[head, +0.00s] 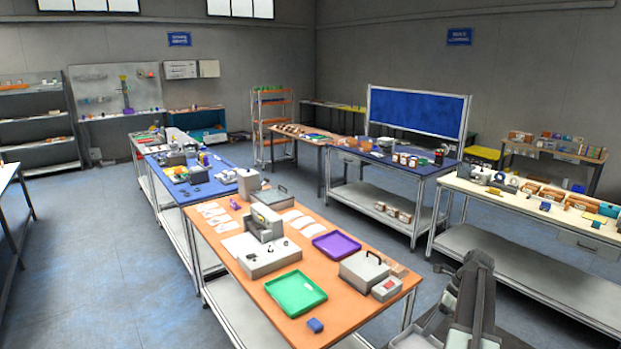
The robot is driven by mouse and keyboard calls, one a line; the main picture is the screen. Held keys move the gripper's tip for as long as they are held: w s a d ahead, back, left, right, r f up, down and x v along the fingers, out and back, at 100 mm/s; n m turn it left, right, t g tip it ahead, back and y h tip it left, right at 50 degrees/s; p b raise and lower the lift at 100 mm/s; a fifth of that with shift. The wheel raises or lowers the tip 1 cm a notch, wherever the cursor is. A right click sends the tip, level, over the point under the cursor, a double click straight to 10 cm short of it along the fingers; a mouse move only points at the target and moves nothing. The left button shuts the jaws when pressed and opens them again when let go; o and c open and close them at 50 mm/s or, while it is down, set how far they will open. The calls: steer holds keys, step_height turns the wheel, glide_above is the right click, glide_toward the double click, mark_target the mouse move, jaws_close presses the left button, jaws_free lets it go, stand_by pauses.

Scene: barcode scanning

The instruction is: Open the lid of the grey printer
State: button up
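On the orange-topped table (240,262) stands a grey box with a dark handle on top (364,271), near the right end. It looks closed. A grey machine with an upright head (264,222) stands on a pale base box farther left. I cannot tell for sure which of these is the grey printer. My arm shows at the lower right, off the right end of this table and apart from everything on it. Its end (476,262) is small and dark, and I cannot make out the fingers or anything held.
A green tray (296,293), a purple tray (336,245), a blue block (315,325) and a small grey box with a red top (387,289) share the orange table. A long pale table (520,206) stands at the right. Floor (100,290) is clear at left.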

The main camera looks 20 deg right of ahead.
steer(key=w+a+f+n+g+b, duration=0.1)
steer(key=w+a+f+n+b, duration=0.2)
steer(key=a, duration=0.6)
steer(key=w+a+f+n+g+b, duration=0.1)
steer(key=w+a+f, duration=0.2)
steer(key=w+a, duration=0.4)
steer(key=a+f+n+h+b, duration=0.2)
steer(key=a+f+n, duration=0.1)
steer(key=a+n, duration=0.5)
steer(key=s+a+f+n+h+b, duration=0.1)
steer(key=a+f+n+b, duration=0.1)
steer(key=a+n, duration=0.7)
steer(key=s+a+f+n+h+b, duration=0.1)
steer(key=a+f+n+h+b, duration=0.1)
steer(key=a+n, duration=0.6)
steer(key=a+f, duration=0.1)
steer(key=a, duration=0.4)
steer(key=shift+s+f+t+h+b, duration=0.25)
steer(key=shift+f+t+h+b, duration=0.05)
steer(key=shift+f+b, duration=0.1)
steer(key=shift+d, duration=0.1)
